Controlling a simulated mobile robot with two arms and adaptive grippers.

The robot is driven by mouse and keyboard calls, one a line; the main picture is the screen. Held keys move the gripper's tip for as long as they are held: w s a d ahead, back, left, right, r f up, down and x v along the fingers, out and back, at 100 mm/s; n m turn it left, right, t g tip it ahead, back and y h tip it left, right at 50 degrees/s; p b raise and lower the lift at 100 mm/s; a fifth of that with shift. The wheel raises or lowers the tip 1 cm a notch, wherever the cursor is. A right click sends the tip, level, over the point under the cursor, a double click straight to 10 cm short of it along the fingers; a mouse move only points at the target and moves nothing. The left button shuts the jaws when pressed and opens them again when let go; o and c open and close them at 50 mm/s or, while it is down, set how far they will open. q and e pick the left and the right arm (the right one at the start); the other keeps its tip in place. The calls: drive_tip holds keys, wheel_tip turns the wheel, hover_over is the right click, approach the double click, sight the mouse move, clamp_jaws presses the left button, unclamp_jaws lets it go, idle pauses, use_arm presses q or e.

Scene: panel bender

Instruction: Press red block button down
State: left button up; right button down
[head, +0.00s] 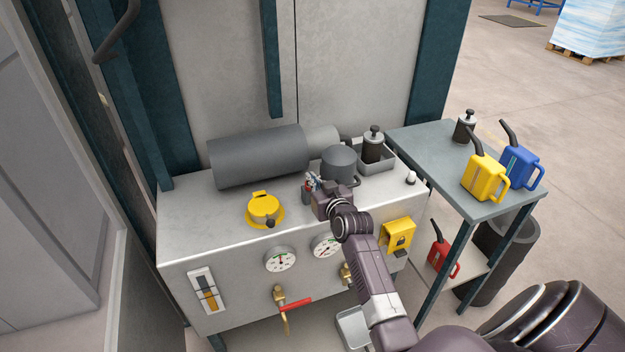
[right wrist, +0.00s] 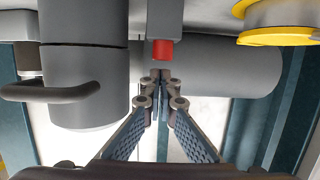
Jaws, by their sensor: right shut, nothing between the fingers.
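The red block button (right wrist: 162,49) shows in the right wrist view on the end of a grey block (right wrist: 157,17). In the head view a small grey upright part (head: 306,198) stands on the machine top, with a small red patch at its upper end beside my gripper. My right gripper (head: 313,184) is over the machine top there; its fingertips (right wrist: 160,84) are together with nothing between them. In the wrist view the fingertips appear close to the red block; I cannot tell whether they touch it. My left gripper is not in view.
A yellow cap (head: 264,210) is left of the gripper. A dark grey cylinder (head: 258,156) lies behind, and a grey pot (head: 339,163) stands close by on the right. Gauges (head: 281,259) and a red-handled valve (head: 294,305) are on the front. A side table (head: 440,150) holds cans.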

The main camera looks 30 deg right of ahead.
drive_tip(key=shift+f, duration=0.4)
drive_tip(key=shift+f+b, duration=0.75)
drive_tip(key=shift+f, duration=0.45)
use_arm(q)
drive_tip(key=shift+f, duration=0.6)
use_arm(e)
drive_tip(key=shift+s, duration=0.1)
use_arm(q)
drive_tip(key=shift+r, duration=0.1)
use_arm(e)
drive_tip(key=shift+r, duration=0.1)
wheel_tip(320, 180, up, 5)
drive_tip(key=p, duration=0.4)
use_arm(q)
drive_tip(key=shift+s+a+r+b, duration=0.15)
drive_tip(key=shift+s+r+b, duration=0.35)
drive_tip(key=shift+b, duration=0.75)
use_arm(e)
drive_tip(key=v, duration=0.9)
drive_tip(key=shift+s+f, duration=0.3)
drive_tip(key=shift+s, duration=0.15)
